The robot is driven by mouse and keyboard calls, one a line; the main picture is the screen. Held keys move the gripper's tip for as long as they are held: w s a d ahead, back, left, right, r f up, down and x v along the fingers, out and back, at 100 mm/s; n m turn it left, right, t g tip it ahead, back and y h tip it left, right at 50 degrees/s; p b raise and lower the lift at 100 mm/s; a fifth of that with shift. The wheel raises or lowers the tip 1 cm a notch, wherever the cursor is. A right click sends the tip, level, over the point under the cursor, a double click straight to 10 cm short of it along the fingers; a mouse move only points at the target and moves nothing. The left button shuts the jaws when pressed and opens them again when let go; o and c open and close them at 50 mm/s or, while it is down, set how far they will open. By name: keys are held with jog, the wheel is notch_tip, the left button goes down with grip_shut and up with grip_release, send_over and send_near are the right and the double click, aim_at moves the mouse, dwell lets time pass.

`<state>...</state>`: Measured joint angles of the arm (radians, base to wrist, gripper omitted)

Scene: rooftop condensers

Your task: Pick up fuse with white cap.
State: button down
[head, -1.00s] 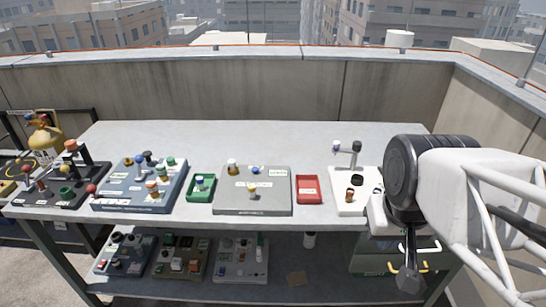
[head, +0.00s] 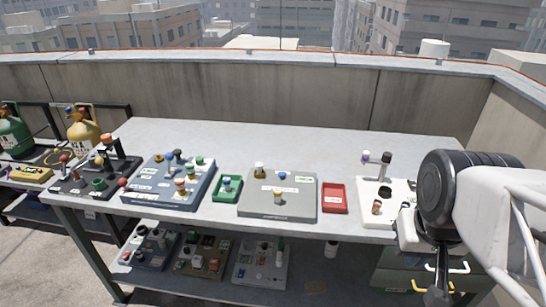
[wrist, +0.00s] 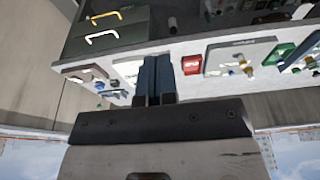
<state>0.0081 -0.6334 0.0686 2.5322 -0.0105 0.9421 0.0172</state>
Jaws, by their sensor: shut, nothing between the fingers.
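A small fuse-like piece with a pale, whitish top (head: 259,169) stands upright at the back left of the grey board (head: 262,211), mid-table. It is too small for me to be sure that its cap is white. A blue-topped piece (head: 227,184) stands in the green tray (head: 236,196). My gripper (wrist: 156,66) shows in the wrist view with its two dark blue fingers together, empty, pointing toward the table, apart from every piece. In the head view my arm is at the far right, and its fingers cannot be made out.
A white board (head: 370,204) with a post stands beside my arm. A blue-grey board (head: 150,192) and a dark board (head: 75,188) carry several pieces at left. More boards lie on the lower shelf. The table's back strip is clear.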

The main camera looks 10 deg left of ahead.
jog(key=c, duration=1.8)
grip_release()
jog(key=o, duration=1)
jog(key=shift+o, duration=0.2)
